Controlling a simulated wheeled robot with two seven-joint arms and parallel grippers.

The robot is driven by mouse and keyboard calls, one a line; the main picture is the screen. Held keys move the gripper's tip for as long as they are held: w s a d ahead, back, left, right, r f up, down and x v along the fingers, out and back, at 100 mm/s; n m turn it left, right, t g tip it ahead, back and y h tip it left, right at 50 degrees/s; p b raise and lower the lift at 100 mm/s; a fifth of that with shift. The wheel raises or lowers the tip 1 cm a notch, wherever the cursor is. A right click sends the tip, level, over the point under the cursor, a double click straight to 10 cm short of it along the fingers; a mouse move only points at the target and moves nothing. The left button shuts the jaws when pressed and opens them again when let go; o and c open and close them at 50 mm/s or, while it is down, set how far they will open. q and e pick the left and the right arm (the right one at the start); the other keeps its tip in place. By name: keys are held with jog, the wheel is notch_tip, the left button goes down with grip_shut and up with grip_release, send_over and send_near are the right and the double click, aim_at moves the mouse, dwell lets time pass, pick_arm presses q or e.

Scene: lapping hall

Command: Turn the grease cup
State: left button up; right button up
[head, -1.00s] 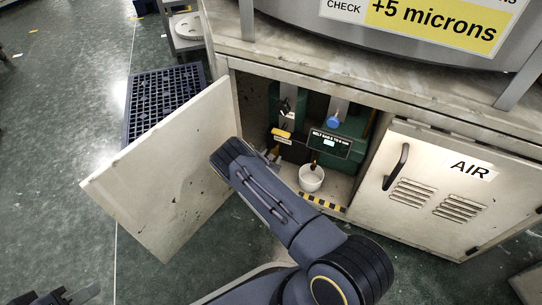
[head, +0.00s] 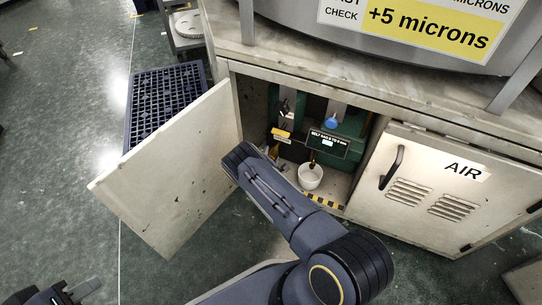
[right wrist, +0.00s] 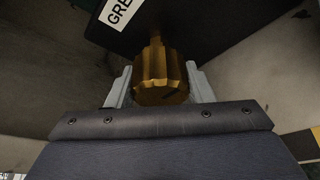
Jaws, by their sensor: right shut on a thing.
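The grease cup is a ribbed brass cap (right wrist: 160,78) below a dark panel with a partly cut-off "GRE" label (right wrist: 118,12) in the right wrist view. My right gripper (right wrist: 160,88) is shut on it, one pale finger on each side. In the head view my right arm reaches into the open cabinet, and its dark wrist largely hides the gripper and the cup. A little brass (head: 273,152) shows beside the wrist, under a yellow tag (head: 281,134). My left gripper (head: 58,293) is at the bottom left corner, away from the cabinet; its fingers are unclear.
The open cabinet door (head: 170,170) stands just left of my right arm. A white cup (head: 310,177) sits inside near striped tape, below a small display (head: 328,143). The closed AIR door (head: 440,190) is at right. A dark grate (head: 160,98) lies behind the open door.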

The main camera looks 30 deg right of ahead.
dwell(0.3)
jog(key=o, duration=1)
jog(key=shift+c, duration=0.2)
jog(key=shift+s+a, duration=0.1)
jog(key=shift+s+a+r+p, duration=0.2)
jog(key=shift+s+p, duration=0.05)
jog(key=shift+p, duration=0.1)
jog(key=p+v, duration=0.2)
jog(key=v, duration=0.3)
jog(key=shift+s+a, duration=0.15)
jog(key=shift+s, duration=0.05)
jog(key=shift+s+a+r+p, duration=0.15)
jog(key=shift+s+a+p, duration=0.25)
jog(key=shift+s, duration=0.15)
